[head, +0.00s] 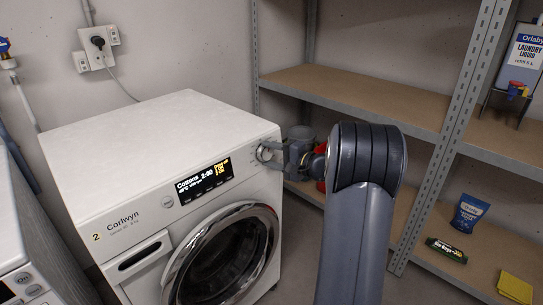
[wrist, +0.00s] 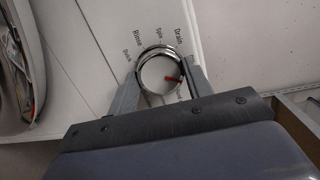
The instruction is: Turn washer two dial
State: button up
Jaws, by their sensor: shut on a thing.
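The white washer marked "2" (head: 110,215) stands at the left of the head view, its round door shut. Its lit display (head: 204,180) reads "Cottons" and "2:00". My gripper (wrist: 163,82) is shut on the dial, one finger on each side. In the head view my gripper (head: 275,152) reaches the panel's right end and hides most of the dial.
Metal shelving (head: 355,95) stands behind and right of the washer. It holds a laundry liquid bottle (head: 523,55), a blue pouch (head: 469,213), a dark box (head: 446,250) and a yellow cloth (head: 515,287). Another white machine (head: 22,265) is at the left edge.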

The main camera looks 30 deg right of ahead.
jog(key=o, duration=1)
jog(key=shift+c, duration=0.2)
jog(key=p+v, duration=0.1)
jog(key=v, duration=0.9)
jog(key=shift+s+d, duration=0.2)
jog(key=shift+s, duration=0.15)
jog(key=b+x, duration=0.1)
jog(key=x, duration=1)
jog(key=shift+s+n, duration=0.1)
jog(key=shift+n, duration=0.2)
